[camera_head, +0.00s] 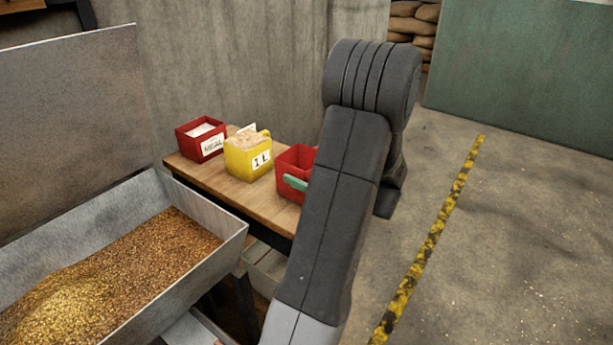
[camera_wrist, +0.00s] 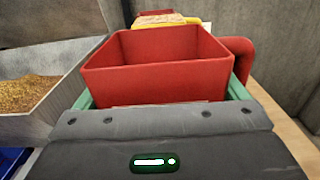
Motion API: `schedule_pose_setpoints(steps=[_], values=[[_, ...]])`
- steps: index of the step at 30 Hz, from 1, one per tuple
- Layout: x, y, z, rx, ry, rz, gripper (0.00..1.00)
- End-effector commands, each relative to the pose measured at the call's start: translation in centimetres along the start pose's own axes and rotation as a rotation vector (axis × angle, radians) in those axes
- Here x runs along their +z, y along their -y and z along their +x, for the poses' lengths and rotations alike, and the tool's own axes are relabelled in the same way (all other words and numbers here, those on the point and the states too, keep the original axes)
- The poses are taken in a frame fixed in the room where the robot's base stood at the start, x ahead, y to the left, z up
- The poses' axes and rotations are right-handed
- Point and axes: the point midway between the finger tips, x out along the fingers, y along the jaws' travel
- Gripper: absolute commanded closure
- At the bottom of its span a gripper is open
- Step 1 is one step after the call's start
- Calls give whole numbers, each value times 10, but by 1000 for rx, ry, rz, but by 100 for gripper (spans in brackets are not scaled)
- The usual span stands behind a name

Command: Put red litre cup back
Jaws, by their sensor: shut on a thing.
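The red litre cup (camera_wrist: 158,82) is a square, open-topped red cup that fills the middle of the wrist view and looks empty. Its handle (camera_wrist: 238,58) shows at its right side. My gripper (camera_wrist: 160,98) is shut on the cup, with a green finger along each side of it. In the head view the cup (camera_head: 294,163) is at the right end of the wooden bench (camera_head: 225,196), partly hidden behind my arm. One green finger shows against it. I cannot tell whether the cup's base touches the bench.
A yellow cup (camera_head: 247,157) marked 1 L, filled with pale stuff, stands left of the red cup. A labelled red container (camera_head: 200,140) stands farther left. A metal trough (camera_head: 205,210) of grain is in front, and a concrete wall (camera_head: 240,70) is behind.

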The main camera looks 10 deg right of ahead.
Motion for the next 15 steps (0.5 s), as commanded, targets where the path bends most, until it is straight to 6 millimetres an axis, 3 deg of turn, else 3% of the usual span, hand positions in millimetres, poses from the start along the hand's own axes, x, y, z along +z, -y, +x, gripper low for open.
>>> schedule_pose_setpoints(steps=[3, 14, 15], values=[[-13, 0, 0, 0, 1, 1, 70], [-17, 0, 0, 0, 1, 0, 70], [-16, 0, 0, 0, 1, 0, 0]])
